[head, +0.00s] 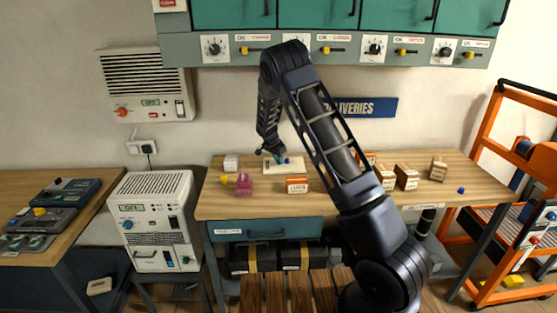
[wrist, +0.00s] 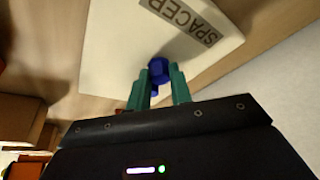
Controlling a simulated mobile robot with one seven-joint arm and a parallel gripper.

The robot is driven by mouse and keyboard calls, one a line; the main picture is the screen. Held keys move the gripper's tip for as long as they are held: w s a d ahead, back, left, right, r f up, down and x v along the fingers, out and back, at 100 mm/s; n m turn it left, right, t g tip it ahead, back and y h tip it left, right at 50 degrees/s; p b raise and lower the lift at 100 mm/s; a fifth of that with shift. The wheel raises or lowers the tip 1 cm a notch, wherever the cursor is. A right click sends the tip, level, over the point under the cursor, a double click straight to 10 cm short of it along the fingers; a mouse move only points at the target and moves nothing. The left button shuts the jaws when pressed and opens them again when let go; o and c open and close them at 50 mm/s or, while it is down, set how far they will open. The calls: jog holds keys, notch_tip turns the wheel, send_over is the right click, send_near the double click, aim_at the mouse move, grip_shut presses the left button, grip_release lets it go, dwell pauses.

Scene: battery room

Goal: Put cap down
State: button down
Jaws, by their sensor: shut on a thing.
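My gripper (head: 279,158) is over the white block labelled "SPACER" (head: 270,170) on the wooden workbench. In the wrist view its teal fingers (wrist: 158,84) are shut on a small blue cap (wrist: 158,68). The cap shows at the fingertips, in front of the edge of the white spacer (wrist: 120,50). I cannot tell whether the cap touches the spacer. In the head view the cap is a tiny blue spot (head: 287,160) by the fingers.
Brown boxes (head: 406,177) and a loose blue piece (head: 461,190) are right. Green cabinets (head: 315,12) hang above.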

jog(key=shift+f, duration=0.15)
jog(key=c, duration=1.3)
grip_release()
jog(key=shift+o, duration=0.2)
jog(key=v, duration=1.2)
jog(key=s+d+r+n+y, duration=0.3)
jog(key=s+d+r+n, duration=0.1)
jog(key=s+d+r, duration=1.6)
jog(key=s+d+n, duration=0.2)
jog(key=s, duration=1.2)
jog(key=s+d+n+t, duration=0.1)
jog(key=s+d+n, duration=0.1)
jog(key=s, duration=1.3)
jog(key=shift+s+r+n, duration=0.15)
jog(key=shift+r+n, duration=0.25)
jog(key=shift+n, duration=0.1)
